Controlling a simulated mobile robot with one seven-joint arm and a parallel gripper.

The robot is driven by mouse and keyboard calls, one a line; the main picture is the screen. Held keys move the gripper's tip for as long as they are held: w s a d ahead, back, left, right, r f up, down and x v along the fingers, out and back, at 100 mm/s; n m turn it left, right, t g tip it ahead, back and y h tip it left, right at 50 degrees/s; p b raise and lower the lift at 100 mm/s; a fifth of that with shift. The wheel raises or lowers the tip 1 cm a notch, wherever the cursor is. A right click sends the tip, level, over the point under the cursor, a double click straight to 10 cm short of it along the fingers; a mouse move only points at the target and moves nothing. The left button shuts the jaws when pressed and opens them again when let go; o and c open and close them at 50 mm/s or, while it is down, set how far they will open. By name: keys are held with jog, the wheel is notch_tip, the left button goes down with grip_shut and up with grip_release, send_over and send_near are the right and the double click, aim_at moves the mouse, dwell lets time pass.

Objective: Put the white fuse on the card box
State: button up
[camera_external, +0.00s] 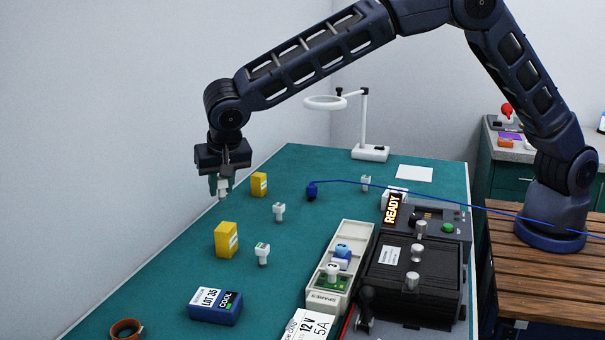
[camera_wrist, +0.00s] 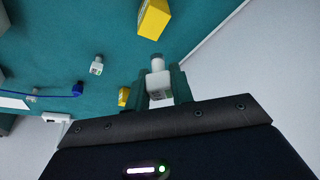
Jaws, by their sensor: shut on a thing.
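A white fuse (camera_external: 223,189) hangs between the fingers of my gripper (camera_external: 221,181), above the far left part of the teal table (camera_external: 185,262). In the wrist view the fuse (camera_wrist: 158,82) sits between both fingers, with its round end pointing away from the gripper. My gripper is shut on it, clear of the table. A white box (camera_external: 308,325) with a label reading "12 V 5A" stands at the near edge, partly cut off. It may be the card box; its small print is too blurred to be sure. My gripper is far from it, up and to the left.
Two yellow blocks (camera_external: 225,240) (camera_external: 259,185) and several small white pieces (camera_external: 262,254) stand on the table. A blue box (camera_external: 215,307), a pale tray (camera_external: 349,238) and a black machine (camera_external: 412,270) are nearer. A ring lamp (camera_external: 370,153) stands behind.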

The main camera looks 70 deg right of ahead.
jog(key=shift+f, duration=3.35)
jog(key=shift+f, duration=0.1)
jog(key=o, duration=1)
jog(key=v, duration=1.2)
jog(key=shift+r, duration=0.2)
